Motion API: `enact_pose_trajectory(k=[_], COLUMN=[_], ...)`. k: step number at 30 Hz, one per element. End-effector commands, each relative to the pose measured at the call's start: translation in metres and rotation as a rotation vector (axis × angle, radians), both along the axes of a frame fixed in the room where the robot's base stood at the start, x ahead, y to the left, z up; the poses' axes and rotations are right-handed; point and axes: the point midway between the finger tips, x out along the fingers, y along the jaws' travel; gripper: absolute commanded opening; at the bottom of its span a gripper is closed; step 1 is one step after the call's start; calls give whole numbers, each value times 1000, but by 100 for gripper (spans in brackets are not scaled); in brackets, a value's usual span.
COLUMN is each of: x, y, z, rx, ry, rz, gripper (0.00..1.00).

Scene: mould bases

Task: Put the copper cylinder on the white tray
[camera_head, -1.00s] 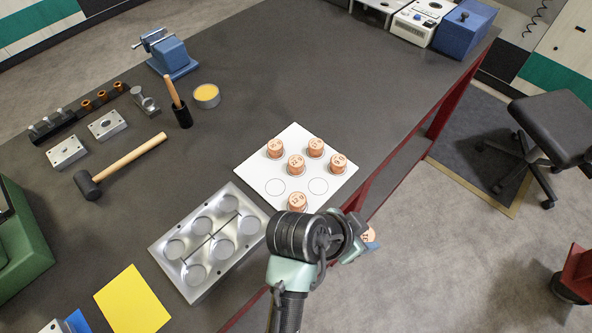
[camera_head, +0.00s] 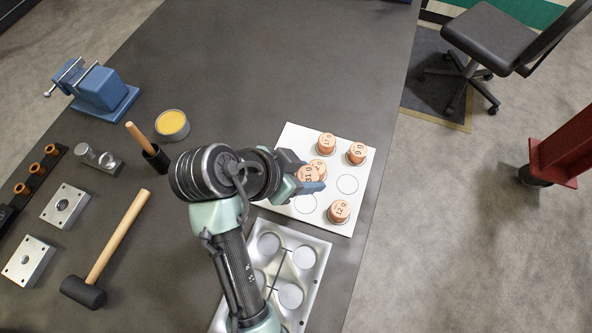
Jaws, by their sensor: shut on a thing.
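The white tray (camera_head: 362,208) lies near the table's right edge. Several copper cylinders stand on it: two near its far edge (camera_head: 326,141) (camera_head: 357,153), one near its near right corner (camera_head: 339,211), and one (camera_head: 319,165) partly hidden behind the held one. Two marked circles on the tray show empty. My gripper (camera_head: 303,177) is shut on a copper cylinder (camera_head: 309,174) marked 31 g. It is over the left part of the tray. The arm hides part of the tray's left side. I cannot tell the held cylinder's height above the tray.
A metal mould base (camera_head: 318,262) with round pockets lies in front of the tray, partly behind my arm. A mallet (camera_head: 118,237), a yellow-filled tin (camera_head: 172,124), a blue vise (camera_head: 103,90) and metal blocks (camera_head: 65,205) lie to the left. Bare table lies beyond the tray.

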Motion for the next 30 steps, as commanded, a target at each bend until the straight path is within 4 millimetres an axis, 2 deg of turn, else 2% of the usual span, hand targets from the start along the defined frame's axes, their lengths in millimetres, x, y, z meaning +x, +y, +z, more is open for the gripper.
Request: enact_pose_trajectory(k=[6, 11, 18, 30], x=[-1, -1, -1, -1], y=[-1, 0, 0, 0], z=[-41, -56, -88, -95], rx=[-3, -1, -1, 0], ry=[5, 2, 3, 0], rz=[1, 1, 2, 1], gripper=[0, 0, 0, 0])
